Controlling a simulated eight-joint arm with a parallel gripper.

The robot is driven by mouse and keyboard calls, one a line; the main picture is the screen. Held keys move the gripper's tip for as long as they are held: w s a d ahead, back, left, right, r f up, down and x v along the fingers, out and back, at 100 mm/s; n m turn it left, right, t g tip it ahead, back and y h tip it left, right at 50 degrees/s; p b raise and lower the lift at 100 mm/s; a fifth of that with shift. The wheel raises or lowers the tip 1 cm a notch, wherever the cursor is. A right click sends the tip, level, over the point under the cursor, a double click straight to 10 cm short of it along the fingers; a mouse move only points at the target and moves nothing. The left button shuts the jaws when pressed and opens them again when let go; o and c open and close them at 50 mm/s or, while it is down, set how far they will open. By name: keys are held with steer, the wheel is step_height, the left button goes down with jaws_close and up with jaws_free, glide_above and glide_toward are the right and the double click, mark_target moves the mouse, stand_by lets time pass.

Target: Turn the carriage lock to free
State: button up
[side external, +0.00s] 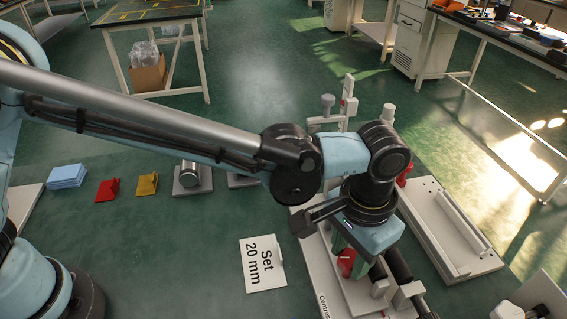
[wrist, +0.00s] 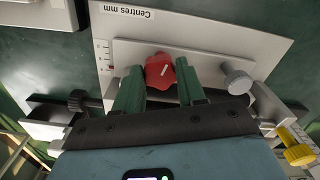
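A red lobed knob (wrist: 160,71) with a white pointer line sits on the pale carriage plate (wrist: 205,62) in the wrist view. I take it for the carriage lock; no free or locked marking is readable. My gripper (wrist: 159,75) has its two green fingers on either side of the knob, apart from each other. A narrow gap seems to show, so I see no firm grip. In the side view the red knob (side external: 346,262) shows beside my gripper (side external: 343,246), partly covered by the wrist.
The base plate (wrist: 105,15) carries a "Centres mm" label. A grey knob (wrist: 238,80) stands right of the red one, and a yellow knob (wrist: 299,153) lies lower right. A "Set 20 mm" card (side external: 263,264) lies on the green surface. A pale tray (side external: 450,235) stands to the right.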

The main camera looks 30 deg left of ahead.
mark_target(350, 258)
steer(key=o, duration=0.4)
steer(key=shift+o, duration=0.2)
steer(key=m, duration=0.6)
step_height(350, 258, up, 12)
steer(key=a+n+t+h, duration=0.1)
steer(key=a+n+t, duration=0.4)
steer(key=a, duration=2.3)
steer(key=shift+w+a+f+n, duration=0.2)
steer(key=shift+a+f+n, duration=0.1)
steer(key=shift+n, duration=1.3)
steer(key=shift+d, duration=0.1)
